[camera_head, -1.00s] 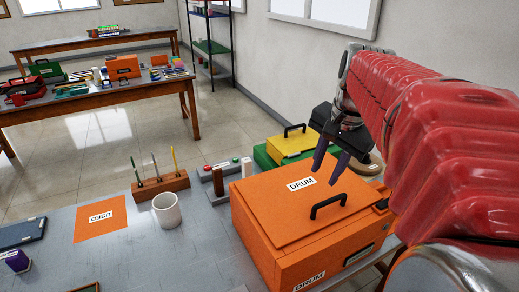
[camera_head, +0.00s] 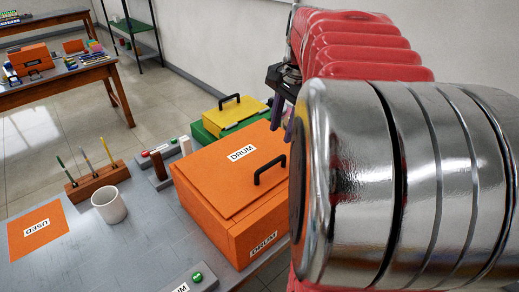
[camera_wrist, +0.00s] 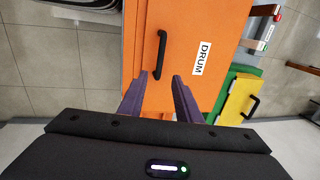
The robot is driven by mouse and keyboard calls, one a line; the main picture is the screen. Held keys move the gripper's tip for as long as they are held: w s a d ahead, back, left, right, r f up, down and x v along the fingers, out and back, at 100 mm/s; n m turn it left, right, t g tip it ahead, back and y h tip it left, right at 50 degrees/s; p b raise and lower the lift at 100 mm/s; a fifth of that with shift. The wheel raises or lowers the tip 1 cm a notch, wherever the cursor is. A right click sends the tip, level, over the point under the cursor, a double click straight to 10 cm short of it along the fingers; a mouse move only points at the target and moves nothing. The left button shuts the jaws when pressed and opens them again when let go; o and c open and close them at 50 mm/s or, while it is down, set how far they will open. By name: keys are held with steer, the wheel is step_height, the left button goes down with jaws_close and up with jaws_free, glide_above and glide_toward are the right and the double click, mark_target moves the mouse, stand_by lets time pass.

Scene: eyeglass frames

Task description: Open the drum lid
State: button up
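The orange drum box (camera_head: 215,224) stands on the grey table, its lid (camera_head: 215,172) down flat. A white DRUM label (camera_head: 241,153) and a black handle (camera_head: 270,169) are on the lid. In the wrist view the lid (camera_wrist: 180,60) lies ahead of my gripper (camera_wrist: 160,88), with the handle (camera_wrist: 161,54) beyond the left fingertip. My gripper's two purple fingers are spread apart with nothing between them. The fingers look apart from the handle. In the head view my gripper (camera_head: 283,127) is partly hidden behind my arm, beyond the lid's right side.
A green box (camera_head: 207,131) and a yellow box (camera_head: 236,114) with a handle stand behind the drum box. A white mug (camera_head: 109,206), a wooden pen holder (camera_head: 97,184) and an orange USED sheet (camera_head: 37,229) are to the left. A small block with a green button (camera_head: 190,280) sits in front.

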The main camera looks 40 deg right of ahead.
mark_target(273, 161)
steer(key=f, duration=0.3)
steer(key=w+f, duration=0.1)
steer(key=f, duration=0.3)
steer(key=w+f, duration=0.1)
steer(key=f, duration=0.3)
steer(key=shift+w+a+f, duration=0.1)
steer(key=shift+w+f, duration=0.05)
steer(key=shift+f, duration=0.1)
steer(key=shift+c, duration=0.2)
jaws_close()
